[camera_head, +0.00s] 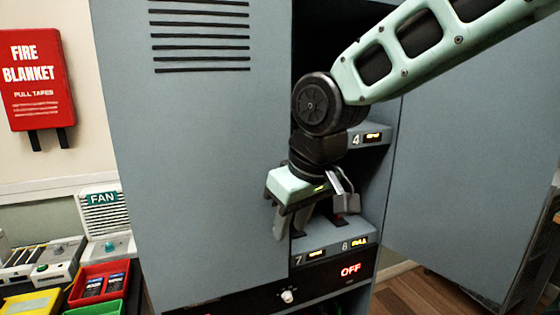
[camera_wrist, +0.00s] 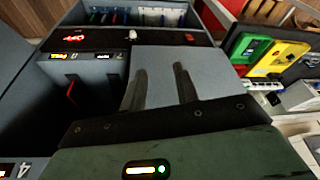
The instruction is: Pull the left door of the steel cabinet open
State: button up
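The left door (camera_head: 200,170) of the steel cabinet is a tall grey-blue panel with dark vent slots near its top. It looks shut or nearly so; I cannot tell if there is a slight gap. My gripper (camera_head: 291,225) is at the door's free right edge, low on the door. In the wrist view my two dark fingers (camera_wrist: 161,85) stand apart with nothing visibly clamped between them. One finger overlaps the edge of the door (camera_wrist: 215,75), the other lies over its face. Contact with the door cannot be told. My wrist hides part of the opening.
The right door (camera_head: 470,160) stands wide open. Inside are numbered bays (camera_head: 335,250) with small displays; a control strip with a knob (camera_head: 288,296) and a red OFF runs below. At left are a fire blanket box (camera_head: 38,78), a fan unit (camera_head: 104,215) and a red bin (camera_head: 98,270).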

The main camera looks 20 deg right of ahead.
jog(key=w+d+r+m+t+p, duration=0.1)
jog(key=w+d+r+p, duration=0.1)
jog(key=r+p, duration=0.35)
jog(key=w+d+r+p, duration=0.2)
jog(key=r+p, duration=0.1)
jog(key=r, duration=0.5)
jog(key=p+x, duration=0.1)
jog(key=x, duration=1.6)
jog(key=shift+f, duration=0.15)
grip_shut()
